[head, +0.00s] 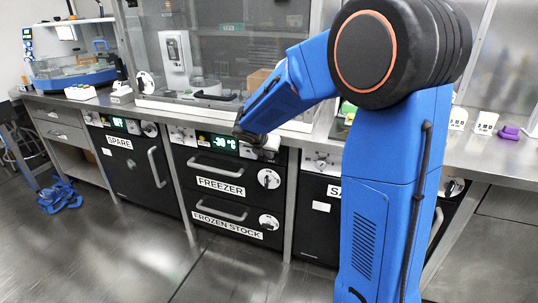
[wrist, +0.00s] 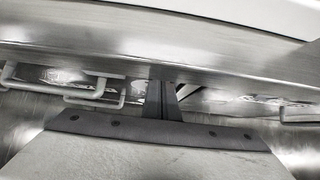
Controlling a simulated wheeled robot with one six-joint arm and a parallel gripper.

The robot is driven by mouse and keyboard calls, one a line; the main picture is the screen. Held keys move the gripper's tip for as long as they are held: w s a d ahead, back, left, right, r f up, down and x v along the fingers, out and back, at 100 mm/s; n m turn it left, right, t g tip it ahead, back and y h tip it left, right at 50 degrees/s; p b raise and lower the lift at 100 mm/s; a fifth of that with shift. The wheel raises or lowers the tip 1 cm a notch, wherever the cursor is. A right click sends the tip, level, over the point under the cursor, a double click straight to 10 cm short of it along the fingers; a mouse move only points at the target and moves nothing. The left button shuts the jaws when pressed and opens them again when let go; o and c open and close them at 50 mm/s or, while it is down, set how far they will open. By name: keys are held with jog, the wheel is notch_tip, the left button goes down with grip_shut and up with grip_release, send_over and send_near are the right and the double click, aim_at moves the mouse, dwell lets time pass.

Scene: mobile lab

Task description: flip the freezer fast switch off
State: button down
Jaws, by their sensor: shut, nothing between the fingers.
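The freezer (head: 210,172) is a black drawer unit under the counter, labelled FREEZER, with a green display (head: 217,146) that appears to read -30 °C. Its control strip (head: 181,135) has small pale controls left of the display. I cannot tell which one is the fast switch or how it is set. My gripper (head: 246,134) is at the right part of this strip, just below the counter edge, and hides some of it. In the wrist view my gripper (wrist: 162,101) shows its fingers together and empty, pointing at the front under the counter edge.
The steel counter edge (head: 150,111) runs just above the strip. Below are the FROZEN STOCK drawer (head: 222,217) and its handle. The SPARE unit (head: 128,160) stands left, another black unit (head: 318,215) right. Blue material (head: 60,197) lies on the otherwise open floor at left.

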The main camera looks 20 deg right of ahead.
jog(key=v, duration=1.7)
jog(key=shift+s+a, duration=0.2)
jog(key=shift+f, duration=0.15)
jog(key=f, duration=0.5)
jog(key=shift+w+d+f, duration=0.25)
jog(key=shift+f, duration=0.05)
jog(key=x, duration=0.4)
jog(key=r+x, duration=0.1)
jog(key=x, duration=0.3)
jog(key=w+d+x, duration=0.1)
jog(key=x, duration=0.3)
jog(key=shift+w+d, duration=0.15)
jog(key=shift+w, duration=0.05)
jog(key=shift+w+d, duration=0.25)
jog(key=shift+w, duration=0.05)
jog(key=shift+d+f, duration=0.1)
